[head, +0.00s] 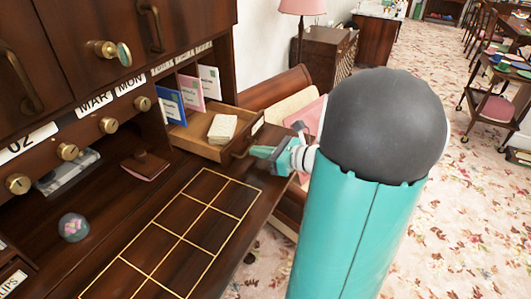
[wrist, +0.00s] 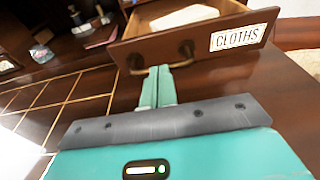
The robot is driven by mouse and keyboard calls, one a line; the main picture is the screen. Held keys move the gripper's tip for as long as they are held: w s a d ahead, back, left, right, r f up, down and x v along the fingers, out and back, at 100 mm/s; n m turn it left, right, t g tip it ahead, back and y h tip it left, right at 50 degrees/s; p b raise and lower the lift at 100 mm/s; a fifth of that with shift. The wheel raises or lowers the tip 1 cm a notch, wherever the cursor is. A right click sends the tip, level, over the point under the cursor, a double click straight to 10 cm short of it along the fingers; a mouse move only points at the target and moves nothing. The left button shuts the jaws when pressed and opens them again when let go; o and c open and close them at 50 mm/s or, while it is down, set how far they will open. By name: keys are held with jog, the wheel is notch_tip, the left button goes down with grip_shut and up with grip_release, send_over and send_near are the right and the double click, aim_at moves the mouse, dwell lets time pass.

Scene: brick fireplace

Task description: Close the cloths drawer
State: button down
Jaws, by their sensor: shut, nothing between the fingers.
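The cloths drawer (head: 205,146) is a wooden drawer pulled open from the desk's cubby section, with a folded pale cloth (head: 222,128) inside. In the wrist view its front (wrist: 165,50) carries a label reading CLOTHS (wrist: 238,38) and a dark bail handle (wrist: 160,62). My gripper (head: 272,152) is at the drawer's front, beside the handle. In the wrist view the teal fingers (wrist: 158,72) are together and empty, with their tips at the handle. I cannot tell whether they touch it.
A gold-lined grid (head: 190,228) covers the desktop. A glass paperweight (head: 74,227) and a stamp-like block on a pad (head: 146,164) stand on the left. Cards stand upright behind the drawer. A chair with a cushion is just beyond it.

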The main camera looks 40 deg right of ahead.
aim_at(214, 134)
jog(key=r+x, duration=0.1)
jog(key=x, duration=0.4)
jog(key=r+x, duration=0.1)
jog(key=x, duration=0.5)
jog(key=r+x, duration=0.1)
jog(key=x, duration=0.5)
jog(key=shift+w+a+r, duration=0.1)
jog(key=shift+w+r, duration=0.05)
jog(key=shift+w, duration=0.15)
jog(key=shift+w+a+r, duration=0.2)
jog(key=shift+w, duration=0.05)
